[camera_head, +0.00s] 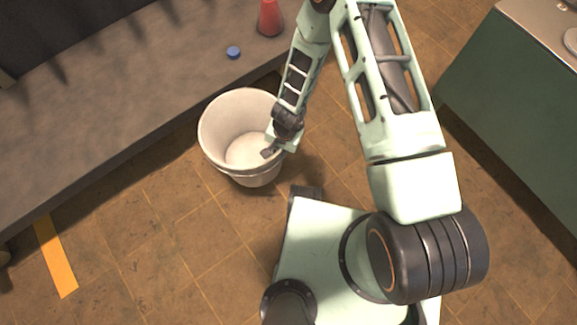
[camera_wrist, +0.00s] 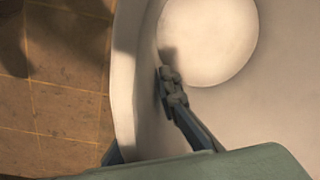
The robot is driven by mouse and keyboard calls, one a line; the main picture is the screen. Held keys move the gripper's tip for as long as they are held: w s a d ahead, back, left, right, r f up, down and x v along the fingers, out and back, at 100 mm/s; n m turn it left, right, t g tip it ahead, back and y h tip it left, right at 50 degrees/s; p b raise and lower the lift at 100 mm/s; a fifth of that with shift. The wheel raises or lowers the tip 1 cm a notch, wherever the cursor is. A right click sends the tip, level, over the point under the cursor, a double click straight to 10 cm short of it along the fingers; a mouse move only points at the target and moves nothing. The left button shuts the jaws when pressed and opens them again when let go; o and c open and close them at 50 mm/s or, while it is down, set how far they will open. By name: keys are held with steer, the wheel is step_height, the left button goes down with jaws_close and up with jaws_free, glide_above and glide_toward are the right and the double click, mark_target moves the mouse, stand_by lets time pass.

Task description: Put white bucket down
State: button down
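The white bucket (camera_head: 239,128) is upright beside the grey bench, in front of my base. My gripper (camera_head: 272,150) is at its right-hand rim. In the wrist view, the bucket (camera_wrist: 230,110) fills the right side, with its round bottom at the top. One finger of my gripper (camera_wrist: 150,100) is inside, against the inner wall. The other is mostly hidden outside the wall, so the wall is between the fingers. I cannot tell for sure whether the bucket's bottom touches the floor.
The grey bench (camera_head: 110,85) runs along the left, holding a red cone-shaped flask (camera_head: 270,18) and a small blue cap (camera_head: 233,53). A green cabinet (camera_head: 515,110) stands at the right. Tiled floor (camera_head: 150,230) is clear at the lower left, with a yellow stripe (camera_head: 55,257).

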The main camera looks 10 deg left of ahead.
steer(key=w+d+f+b, duration=0.2)
steer(key=d+f+b, duration=0.1)
steer(key=d+f, duration=0.3)
steer(key=w+d+f+b, duration=0.2)
steer(key=d+f+b, duration=0.2)
steer(key=d+f, duration=0.2)
steer(key=shift+w+d+f, duration=0.35)
steer(key=shift+f, duration=0.95)
steer(key=c, duration=2.2)
jaws_free()
steer(key=shift+o, duration=0.2)
step_height(320, 180, up, 12)
steer(key=d+p, duration=0.1)
steer(key=p, duration=0.3)
steer(key=shift+s+d, duration=0.15)
steer(key=shift+d, duration=0.05)
